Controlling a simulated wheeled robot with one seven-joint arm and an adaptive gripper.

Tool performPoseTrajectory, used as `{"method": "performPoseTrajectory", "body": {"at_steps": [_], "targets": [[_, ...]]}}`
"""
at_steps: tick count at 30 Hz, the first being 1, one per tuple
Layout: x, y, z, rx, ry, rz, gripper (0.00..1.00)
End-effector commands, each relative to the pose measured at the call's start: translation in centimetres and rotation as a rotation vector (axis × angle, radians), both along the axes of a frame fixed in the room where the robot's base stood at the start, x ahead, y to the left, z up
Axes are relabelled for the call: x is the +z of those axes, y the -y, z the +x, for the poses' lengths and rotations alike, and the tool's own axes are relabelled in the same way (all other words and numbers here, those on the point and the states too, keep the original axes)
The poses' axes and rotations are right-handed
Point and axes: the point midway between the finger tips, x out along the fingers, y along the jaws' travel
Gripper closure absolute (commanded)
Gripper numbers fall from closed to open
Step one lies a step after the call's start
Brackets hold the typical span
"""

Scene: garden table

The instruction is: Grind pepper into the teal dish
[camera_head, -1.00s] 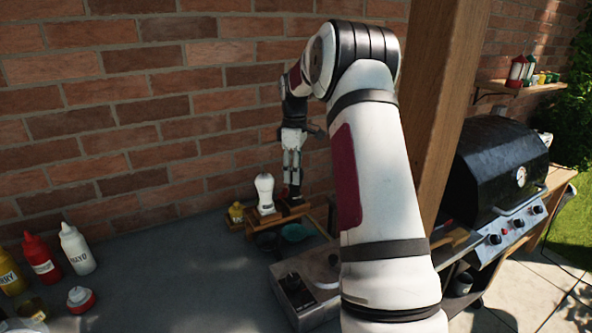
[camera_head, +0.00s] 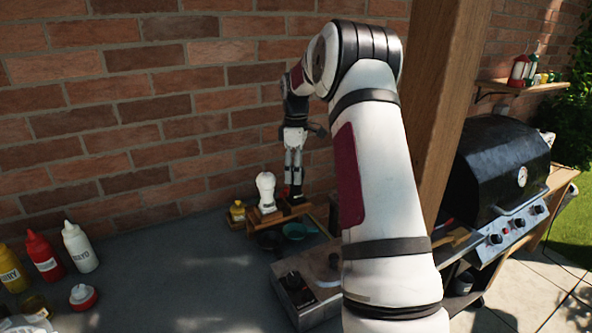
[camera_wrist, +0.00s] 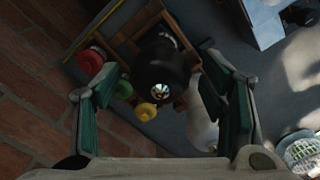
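The teal dish (camera_head: 299,231) sits on the table beside a small wooden rack (camera_head: 318,213) in the head view; I cannot make it out in the wrist view. A black mill with a silver knob (camera_wrist: 157,90), seen from above, stands in the rack and looks like the pepper mill. My gripper (camera_head: 292,197) points down over the rack. In the wrist view, my gripper (camera_wrist: 162,105) is open, with its fingers apart on either side of the black mill. A white mill (camera_head: 265,189) stands just left of my gripper; it also shows in the wrist view (camera_wrist: 201,125).
Red (camera_wrist: 91,60), green (camera_wrist: 123,88) and yellow (camera_wrist: 146,111) caps crowd around the black mill. A dark bowl (camera_head: 268,240) sits left of the teal dish. A boxy appliance (camera_head: 303,285) stands in front. Sauce bottles (camera_head: 44,257) are far left; the middle table is clear.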

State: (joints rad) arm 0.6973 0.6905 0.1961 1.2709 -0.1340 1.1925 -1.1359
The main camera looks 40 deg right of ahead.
Motion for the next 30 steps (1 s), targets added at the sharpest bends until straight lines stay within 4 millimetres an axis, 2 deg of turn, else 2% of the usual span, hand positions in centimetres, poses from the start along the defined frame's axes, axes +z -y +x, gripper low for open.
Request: {"method": "performPoseTrajectory", "body": {"at_steps": [6,10,21,24,30], "targets": [[0.2,0.0,0.0,0.0,0.0,0.0,0.35],[1.3,0.0,0.1,0.0,0.003,-0.002,0.35],[8.5,0.0,0.1,0.0,0.003,-0.001,0.35],[10.1,0.0,0.1,0.0,0.003,-0.001,0.35],[11.8,0.0,0.0,0.0,0.001,0.0,0.35]]}}
